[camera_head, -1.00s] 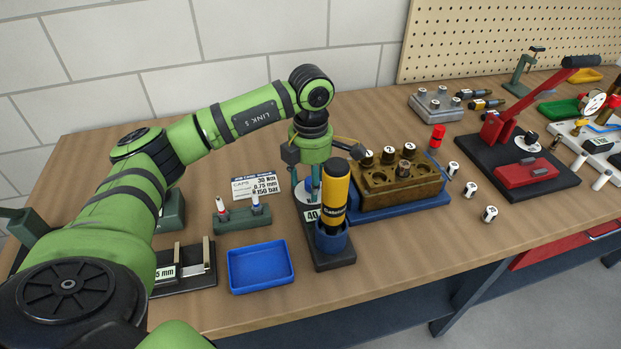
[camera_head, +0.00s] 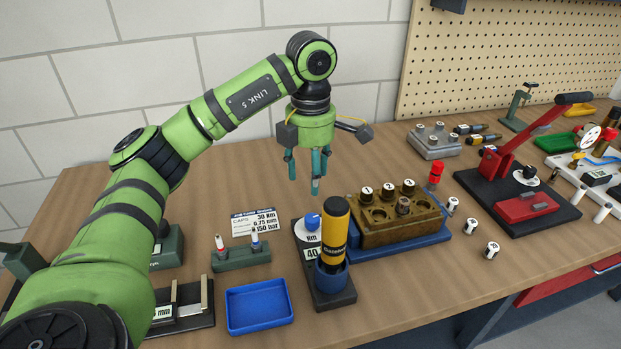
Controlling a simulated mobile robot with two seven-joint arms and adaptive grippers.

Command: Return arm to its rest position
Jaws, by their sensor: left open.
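My left gripper (camera_head: 308,178) hangs in the air with its teal fingers pointing down and apart, holding nothing. It is above and behind the black torque station (camera_head: 336,297), left of the brass block in the picture. The green left arm (camera_head: 192,135) reaches in from the left, bent high over the bench. On the station stand a blue knob (camera_head: 312,221) on a white dial and a yellow and black driver (camera_head: 335,227) upright in a blue cup. My right gripper does not show.
A brass block (camera_head: 385,238) with numbered caps sits in a blue tray. A blue dish (camera_head: 259,306), a marker stand (camera_head: 241,256) and a printed card (camera_head: 254,221) are at left. A red lever press (camera_head: 524,208) stands at right.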

